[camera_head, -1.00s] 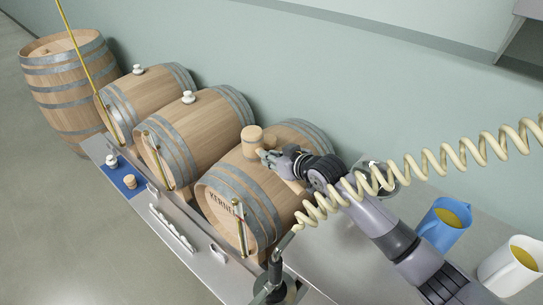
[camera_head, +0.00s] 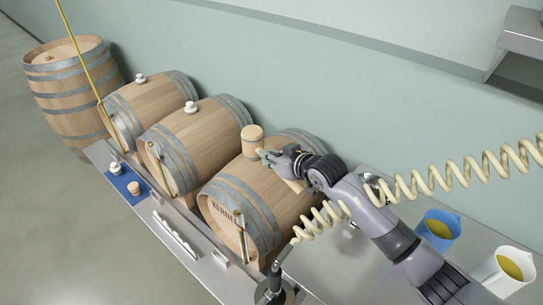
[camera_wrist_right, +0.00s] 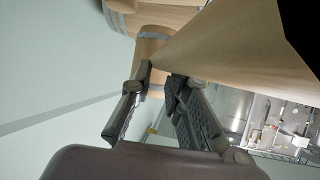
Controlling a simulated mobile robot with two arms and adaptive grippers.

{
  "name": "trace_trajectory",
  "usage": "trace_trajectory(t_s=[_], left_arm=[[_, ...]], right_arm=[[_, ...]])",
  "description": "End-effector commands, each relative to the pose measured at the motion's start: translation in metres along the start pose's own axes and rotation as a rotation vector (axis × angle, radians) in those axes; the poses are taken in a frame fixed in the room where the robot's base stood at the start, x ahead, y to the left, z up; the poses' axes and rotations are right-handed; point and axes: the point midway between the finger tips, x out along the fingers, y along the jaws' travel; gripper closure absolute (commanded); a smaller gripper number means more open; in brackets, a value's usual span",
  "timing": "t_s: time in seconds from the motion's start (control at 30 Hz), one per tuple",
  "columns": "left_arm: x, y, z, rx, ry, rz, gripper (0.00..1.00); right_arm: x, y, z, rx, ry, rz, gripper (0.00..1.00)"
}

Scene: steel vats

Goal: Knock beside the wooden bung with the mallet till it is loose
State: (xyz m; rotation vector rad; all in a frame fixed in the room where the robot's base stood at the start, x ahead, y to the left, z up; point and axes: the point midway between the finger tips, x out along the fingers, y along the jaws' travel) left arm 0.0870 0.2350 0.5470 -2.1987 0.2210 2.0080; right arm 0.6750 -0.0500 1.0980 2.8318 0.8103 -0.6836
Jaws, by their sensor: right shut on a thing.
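The wooden mallet's pale round head (camera_head: 252,139) is over the top of the nearest barrel (camera_head: 236,178); contact with the staves cannot be told. My right gripper (camera_head: 268,157) is shut on the mallet just behind its head. In the right wrist view the head (camera_wrist_right: 153,47) lies beyond the gripper's two fingers (camera_wrist_right: 160,85), and a wide pale wooden surface fills the upper right. I cannot make out a bung on the nearest barrel; the mallet and gripper cover part of its top. My left gripper is not in view.
Two lying barrels with white bungs (camera_head: 190,107) and an upright barrel (camera_head: 77,85) stand left. A blue mat (camera_head: 122,178) holds a white and a wooden piece. A coiled hose (camera_head: 450,178) crosses at right, above a blue jug (camera_head: 438,230) and a white jug (camera_head: 508,272).

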Motion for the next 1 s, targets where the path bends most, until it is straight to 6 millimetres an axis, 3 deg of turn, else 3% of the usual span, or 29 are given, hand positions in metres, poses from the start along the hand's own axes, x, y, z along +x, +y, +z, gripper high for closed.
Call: trace_trajectory(t_s=[0.37,0.47,0.67,1.0], left_arm=[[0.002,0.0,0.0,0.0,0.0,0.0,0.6],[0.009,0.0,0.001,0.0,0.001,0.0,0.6],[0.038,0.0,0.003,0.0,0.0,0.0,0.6],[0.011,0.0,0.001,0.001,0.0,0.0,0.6]], right_arm=[[0.0,0.0,-0.004,-0.001,0.014,-0.001,1.0],[0.005,0.0,0.007,0.0,0.013,-0.001,1.0],[0.027,0.0,0.049,0.0,0.012,-0.001,1.0],[0.015,0.0,0.024,-0.002,0.014,-0.001,1.0]])
